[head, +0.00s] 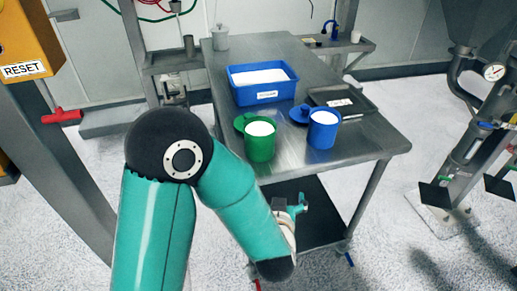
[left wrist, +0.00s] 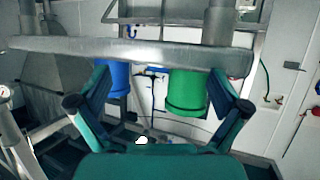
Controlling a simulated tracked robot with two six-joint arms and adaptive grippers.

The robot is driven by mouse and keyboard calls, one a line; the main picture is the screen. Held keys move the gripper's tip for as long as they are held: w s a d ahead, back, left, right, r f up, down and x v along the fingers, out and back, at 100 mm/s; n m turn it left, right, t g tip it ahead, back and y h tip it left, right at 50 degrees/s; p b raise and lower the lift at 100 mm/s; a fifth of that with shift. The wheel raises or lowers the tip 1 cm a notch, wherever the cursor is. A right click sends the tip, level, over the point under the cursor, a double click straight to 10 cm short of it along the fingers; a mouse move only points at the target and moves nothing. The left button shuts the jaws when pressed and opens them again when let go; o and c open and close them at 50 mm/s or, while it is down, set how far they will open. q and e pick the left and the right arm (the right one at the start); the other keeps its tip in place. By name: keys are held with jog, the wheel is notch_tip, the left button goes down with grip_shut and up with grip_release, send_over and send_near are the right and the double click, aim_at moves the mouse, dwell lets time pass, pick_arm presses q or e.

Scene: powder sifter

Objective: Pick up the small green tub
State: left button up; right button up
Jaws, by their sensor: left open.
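The small green tub (head: 260,145) stands upright near the front left of the steel table, filled with white powder. A green lid (head: 240,121) lies beside it. My left gripper (head: 303,203) is in front of and below the table's front edge, apart from the tub. Its two fingers (left wrist: 158,82) are spread with nothing between them. My right gripper is not in view.
A blue tub (head: 323,131) with its blue lid (head: 299,114) stands right of the green one. Behind are a blue tray of powder (head: 262,94) and a dark tray (head: 345,101). The steel table (head: 375,148) has bare room at its front right.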

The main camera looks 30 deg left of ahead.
aim_at(262, 153)
pick_arm(q)
jog(key=s+a+r+n+y, duration=0.2)
jog(key=a+r+y, duration=0.15)
jog(key=r, duration=0.25)
jog(key=p+x, duration=0.4)
jog(key=x, duration=0.6)
jog(key=shift+w+p, duration=0.4)
jog(key=shift+w+a, duration=0.15)
jog(key=shift+w, duration=0.05)
jog(key=shift+w+a+r+p, duration=0.1)
jog(key=shift+w+a+p, duration=0.2)
jog(key=shift+w, duration=0.05)
jog(key=x, duration=0.2)
jog(key=r+p+x, duration=0.1)
jog(key=x, duration=0.1)
jog(key=shift+a+p, duration=0.15)
jog(key=shift+p, duration=0.15)
jog(key=shift+w+f, duration=0.1)
jog(key=shift+w, duration=0.15)
jog(key=c, duration=1.2)
jog(key=shift+o, duration=0.2)
